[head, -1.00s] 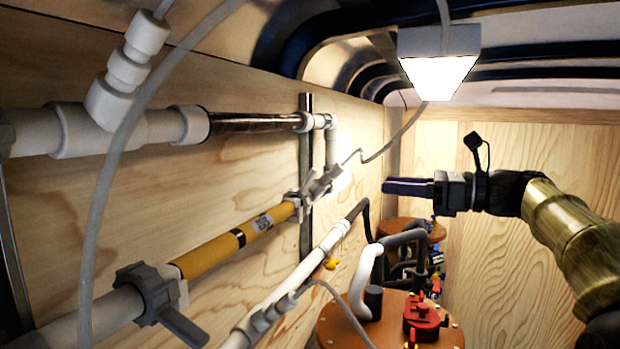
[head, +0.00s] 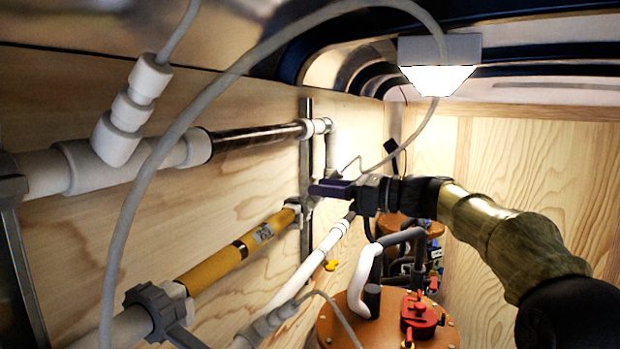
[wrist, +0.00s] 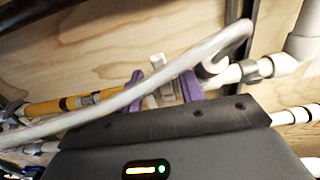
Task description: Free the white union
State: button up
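A pale winged union (wrist: 165,92) at the far end of the yellow filter tube (head: 240,249) shows between my fingers in the wrist view; in the head view my gripper hides most of it. My gripper (head: 328,188) points left at this joint from the right. In the wrist view its two purple fingers (wrist: 166,88) stand apart, one on each side of the fitting. I cannot tell whether they touch it. A grey hose (wrist: 150,93) crosses in front of the fingers and partly covers the fitting. A second, grey winged union (head: 155,312) sits at the tube's near end.
A dark filter pipe (head: 258,135) runs above along the wooden wall. A white pipe (head: 308,272) runs below. A lamp (head: 438,65) hangs above my arm. A brown round-topped unit (head: 345,328) with a red valve (head: 419,315) stands below.

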jog(key=shift+p+x, duration=0.5)
jog(key=shift+x, duration=1.5)
jog(key=shift+d, duration=0.1)
grip_shut()
